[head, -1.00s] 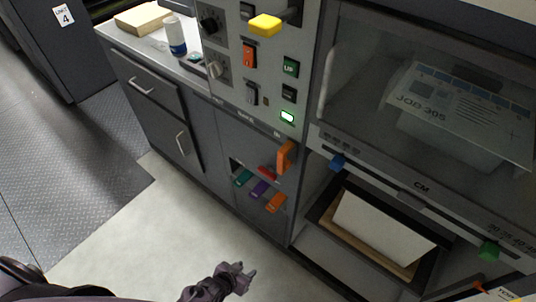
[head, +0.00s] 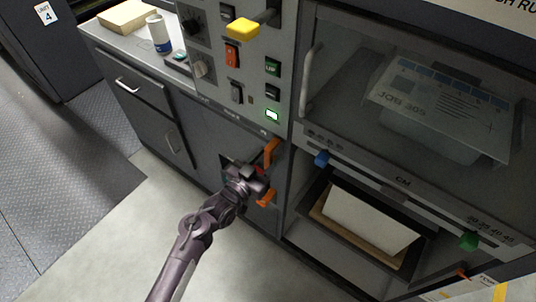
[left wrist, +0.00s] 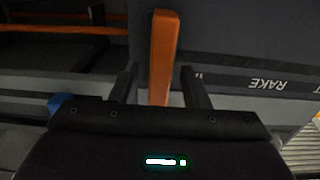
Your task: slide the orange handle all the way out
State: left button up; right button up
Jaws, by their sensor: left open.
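An upright orange handle (head: 271,152) is on the grey cabinet front, below the control panel. In the left wrist view an orange bar (left wrist: 162,45) stands between the two open fingers of my left gripper (left wrist: 160,88). My right gripper is not in view.
A yellow lever (head: 243,28) sticks out above. To the right are a blue knob (head: 321,158), a green knob (head: 468,241) and an open bay with a paper stack (head: 370,220). A white-and-blue cup (head: 158,33) stands on the left counter. The floor in front is clear.

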pick_arm(q)
jog(key=shift+w+d, duration=0.35)
jog(key=shift+w, duration=0.15)
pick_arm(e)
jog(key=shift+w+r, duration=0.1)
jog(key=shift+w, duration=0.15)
pick_arm(q)
grip_shut()
